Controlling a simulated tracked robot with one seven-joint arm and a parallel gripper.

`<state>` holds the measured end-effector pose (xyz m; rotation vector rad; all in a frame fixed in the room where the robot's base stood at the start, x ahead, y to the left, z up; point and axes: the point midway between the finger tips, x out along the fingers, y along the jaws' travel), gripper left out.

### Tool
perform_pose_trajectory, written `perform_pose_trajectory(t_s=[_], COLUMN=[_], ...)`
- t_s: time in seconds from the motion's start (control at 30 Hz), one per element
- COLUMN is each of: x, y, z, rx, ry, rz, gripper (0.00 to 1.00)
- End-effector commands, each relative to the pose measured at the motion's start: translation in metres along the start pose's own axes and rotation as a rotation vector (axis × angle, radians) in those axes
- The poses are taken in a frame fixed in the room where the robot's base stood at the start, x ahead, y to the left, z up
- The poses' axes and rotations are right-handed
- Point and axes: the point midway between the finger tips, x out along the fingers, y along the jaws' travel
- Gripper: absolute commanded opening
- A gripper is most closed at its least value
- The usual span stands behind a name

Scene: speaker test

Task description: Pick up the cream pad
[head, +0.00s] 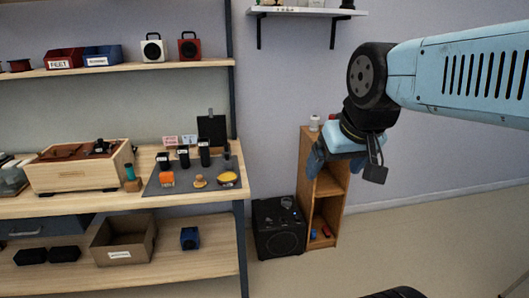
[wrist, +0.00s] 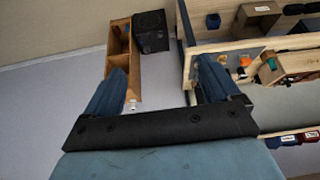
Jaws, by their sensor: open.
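On the dark grey mat (head: 158,188) on the workbench, in the head view, lies a small cream-tan piece (head: 199,182), between an orange block (head: 167,180) and a yellow item in a dark dish (head: 228,178). It is too small to tell for sure that it is the cream pad. My gripper (head: 316,158) is well to the right of the mat, in front of the wooden shelf unit. In the wrist view my gripper (wrist: 158,66) is open, with nothing between its two blue fingers. The right finger partly hides the bench.
Several black upright items (head: 183,157) stand behind the small pieces. A wooden crate (head: 80,166) is at the bench's left. An upper shelf (head: 120,69) overhangs the bench. A black speaker box (head: 279,228) and narrow wooden shelf unit (head: 309,150) stand on the floor right of the bench.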

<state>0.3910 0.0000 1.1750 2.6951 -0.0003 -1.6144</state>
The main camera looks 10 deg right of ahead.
Motion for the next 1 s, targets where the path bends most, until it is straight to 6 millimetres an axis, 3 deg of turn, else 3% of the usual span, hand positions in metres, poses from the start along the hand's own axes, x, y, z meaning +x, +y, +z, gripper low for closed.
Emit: perform_pose_trajectory(t_s=[0.13,0.27,0.67,1.0], x=[0.000,0.004,0.040,0.099], y=[-0.001,-0.004,-0.031,-0.070], z=[-0.006,-0.028,-0.138,-0.222], rx=[0.001,0.005,0.036,0.058], ry=[-0.002,-0.011,-0.045,-0.071], rz=[-0.003,-0.012,-0.042,-0.048], gripper=[0.89,0.89,0.89,0.89])
